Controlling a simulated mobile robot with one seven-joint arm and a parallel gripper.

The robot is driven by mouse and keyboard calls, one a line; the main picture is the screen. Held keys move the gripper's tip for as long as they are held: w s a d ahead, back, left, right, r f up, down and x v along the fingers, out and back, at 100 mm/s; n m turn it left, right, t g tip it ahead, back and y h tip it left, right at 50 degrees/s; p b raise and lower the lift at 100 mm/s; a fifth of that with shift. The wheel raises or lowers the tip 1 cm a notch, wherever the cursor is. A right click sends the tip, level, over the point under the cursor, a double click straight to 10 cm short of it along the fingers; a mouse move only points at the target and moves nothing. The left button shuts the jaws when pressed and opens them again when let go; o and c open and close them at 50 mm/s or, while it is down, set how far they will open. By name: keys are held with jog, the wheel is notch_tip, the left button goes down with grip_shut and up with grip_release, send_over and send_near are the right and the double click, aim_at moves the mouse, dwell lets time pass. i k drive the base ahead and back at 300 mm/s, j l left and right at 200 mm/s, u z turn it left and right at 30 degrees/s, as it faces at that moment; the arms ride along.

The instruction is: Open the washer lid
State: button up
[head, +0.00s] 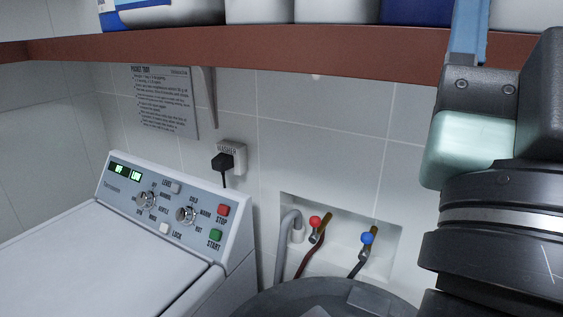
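The white washer (240,268) stands at the lower left in the head view, its sloped control panel along the back. Its flat white lid (85,265) lies level and looks shut; its front part is cut off by the frame. My gripper (478,90) shows only in part at the right edge, raised near the shelf and well to the right of the lid, not touching it. A blue strip rises from its grey block and runs out of the top of the frame. The fingertips are hidden or out of frame, so its opening cannot be judged.
A red-brown shelf (230,50) with bottles and containers crosses above the washer. A wall recess (385,215) holds red and blue taps with hoses. A plug (222,162) sits in the wall socket. The space directly over the lid looks clear.

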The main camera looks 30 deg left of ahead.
aim_at(91, 262)
jog(key=u, duration=0.5)
jog(key=k+u, duration=0.1)
jog(key=u, duration=0.9)
jog(key=k+u, duration=0.1)
jog(key=u, duration=0.4)
jog(key=j+u, duration=0.1)
jog(key=u, duration=0.4)
